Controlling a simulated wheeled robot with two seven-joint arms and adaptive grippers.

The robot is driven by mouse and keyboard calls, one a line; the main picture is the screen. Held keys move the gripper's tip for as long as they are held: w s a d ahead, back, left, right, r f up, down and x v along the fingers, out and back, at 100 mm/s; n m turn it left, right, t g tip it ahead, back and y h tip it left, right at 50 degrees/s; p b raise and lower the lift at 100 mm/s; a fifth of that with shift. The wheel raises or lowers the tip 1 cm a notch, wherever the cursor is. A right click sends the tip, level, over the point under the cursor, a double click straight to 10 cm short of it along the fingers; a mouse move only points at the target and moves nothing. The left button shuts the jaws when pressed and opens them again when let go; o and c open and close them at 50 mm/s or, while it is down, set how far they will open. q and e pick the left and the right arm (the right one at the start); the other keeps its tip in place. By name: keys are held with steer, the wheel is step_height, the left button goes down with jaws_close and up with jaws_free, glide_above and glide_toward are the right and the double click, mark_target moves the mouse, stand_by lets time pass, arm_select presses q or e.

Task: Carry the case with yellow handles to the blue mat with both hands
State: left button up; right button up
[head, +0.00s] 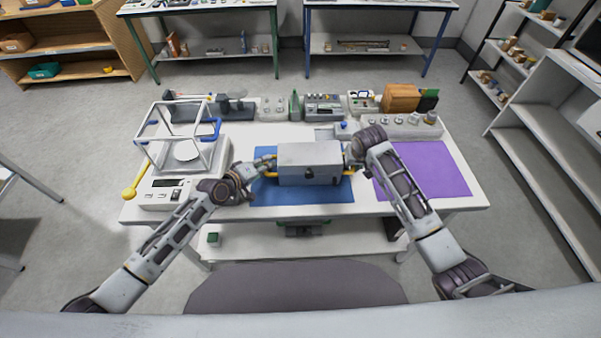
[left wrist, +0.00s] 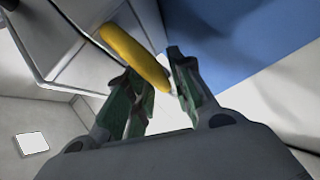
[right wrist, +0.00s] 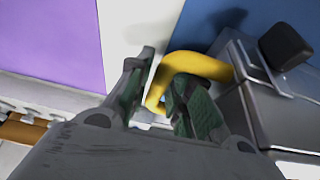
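The grey case (head: 308,160) with yellow handles sits over the blue mat (head: 300,197), roughly level. Whether its underside touches the mat cannot be told. My left gripper (head: 262,168) is at the left yellow handle, which lies between its fingertips in the left wrist view (left wrist: 135,55); the fingers are closed about it. My right gripper (head: 352,166) is at the right handle. In the right wrist view that handle (right wrist: 205,65) passes between the fingers, one finger inside its loop. The right fingertips are partly hidden in the head view.
A balance with a glass-like frame (head: 165,190) stands left of the mat. A purple mat (head: 425,170) lies to the right. Several instruments and a brown box (head: 400,98) line the table's back edge. The front of the blue mat is clear.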

arm_select(q)
steer(key=shift+o, duration=0.7)
steer(key=shift+s, duration=0.1)
arm_select(e)
steer(key=shift+o, duration=0.8)
arm_select(q)
steer(key=shift+s+a+r, duration=0.1)
steer(key=shift+s+a, duration=0.1)
steer(key=shift+s, duration=0.15)
steer(key=v, duration=1.1)
arm_select(e)
steer(key=shift+r, duration=0.1)
arm_select(q)
steer(key=shift+w+a+r, duration=0.1)
arm_select(e)
steer(key=shift+r, duration=0.1)
steer(key=v, duration=1.1)
steer(key=shift+s+r, duration=0.2)
steer(key=shift+r, duration=0.1)
